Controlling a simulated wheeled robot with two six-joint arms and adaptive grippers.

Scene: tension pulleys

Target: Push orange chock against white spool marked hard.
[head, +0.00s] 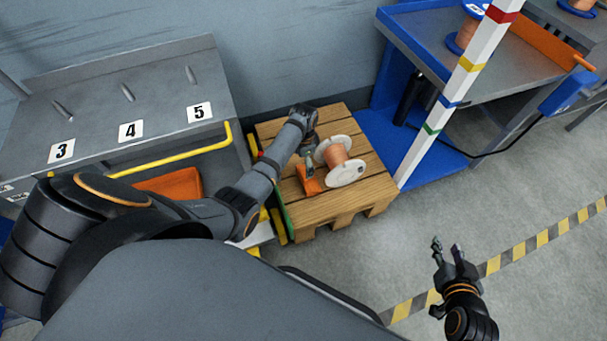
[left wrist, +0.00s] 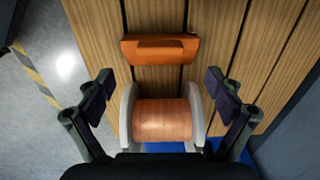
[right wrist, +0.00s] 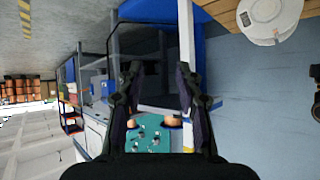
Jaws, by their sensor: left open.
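A white-flanged spool (head: 345,169) wound with copper-coloured wire lies on its side on the wooden pallet (head: 360,200). No marking on it is readable. The orange chock (head: 309,181) lies on the pallet close beside the spool, under my left gripper (head: 310,158). In the left wrist view the spool (left wrist: 162,120) shows between the spread fingers of my left gripper (left wrist: 158,92), and the chock (left wrist: 160,50) lies beyond it, with a gap of bare planks between them. My left gripper holds nothing. My right gripper (head: 448,249) is open and empty over the floor.
A grey bench (head: 100,105) with numbered pegs and a yellow rail (head: 190,150) stands left of the pallet. A striped white post (head: 445,103) and a blue-edged table (head: 510,75) stand to its right. The floor in front of the pallet is free.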

